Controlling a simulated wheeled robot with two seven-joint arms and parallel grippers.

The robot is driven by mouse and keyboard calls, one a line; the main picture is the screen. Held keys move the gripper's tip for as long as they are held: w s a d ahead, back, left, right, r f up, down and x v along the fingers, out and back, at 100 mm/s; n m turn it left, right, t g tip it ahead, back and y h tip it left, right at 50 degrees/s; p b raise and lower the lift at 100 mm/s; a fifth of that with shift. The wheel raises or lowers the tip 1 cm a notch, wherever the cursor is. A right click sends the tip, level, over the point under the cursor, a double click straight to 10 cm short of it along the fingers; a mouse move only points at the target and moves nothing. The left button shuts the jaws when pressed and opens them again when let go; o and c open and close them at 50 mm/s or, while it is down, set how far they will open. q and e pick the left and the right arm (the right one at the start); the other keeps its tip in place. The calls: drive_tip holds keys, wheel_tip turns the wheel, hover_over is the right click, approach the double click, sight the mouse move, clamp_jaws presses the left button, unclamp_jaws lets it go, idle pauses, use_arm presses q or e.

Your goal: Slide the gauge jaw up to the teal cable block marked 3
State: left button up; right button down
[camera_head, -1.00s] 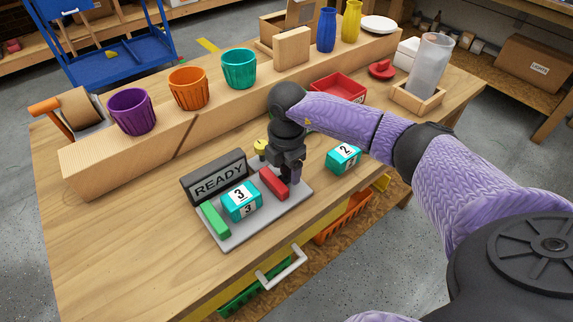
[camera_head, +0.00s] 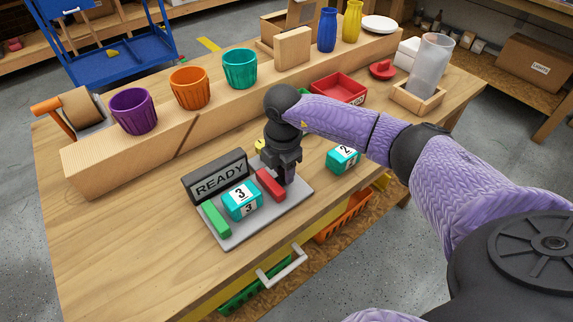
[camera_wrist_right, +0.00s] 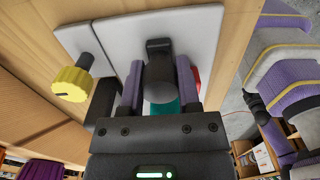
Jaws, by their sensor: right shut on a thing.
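The gauge is a grey plate (camera_head: 232,238) with a green end jaw (camera_head: 216,219) and a red jaw (camera_head: 270,185). The teal cable block marked 3 (camera_head: 242,200) sits between the jaws. The red jaw is close to the block's right side; I cannot tell whether they touch. My right gripper (camera_head: 284,178) is just behind and right of the red jaw. In the right wrist view its purple fingers are shut on a black handle (camera_wrist_right: 159,65), with red and teal slivers showing behind. My left gripper is not in view.
A READY sign (camera_head: 216,177) stands behind the block, and a yellow knob (camera_wrist_right: 72,83) is beside the plate. A teal block marked 2 (camera_head: 343,158) lies to the right. Cups line the wooden ledge behind. The table's left front is clear.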

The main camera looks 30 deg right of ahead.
sight(269, 182)
drive_tip(key=shift+a, duration=0.55)
drive_tip(key=shift+s+a+p, duration=0.1)
drive_tip(key=shift+a+p, duration=0.45)
drive_tip(key=shift+a, duration=0.75)
unclamp_jaws()
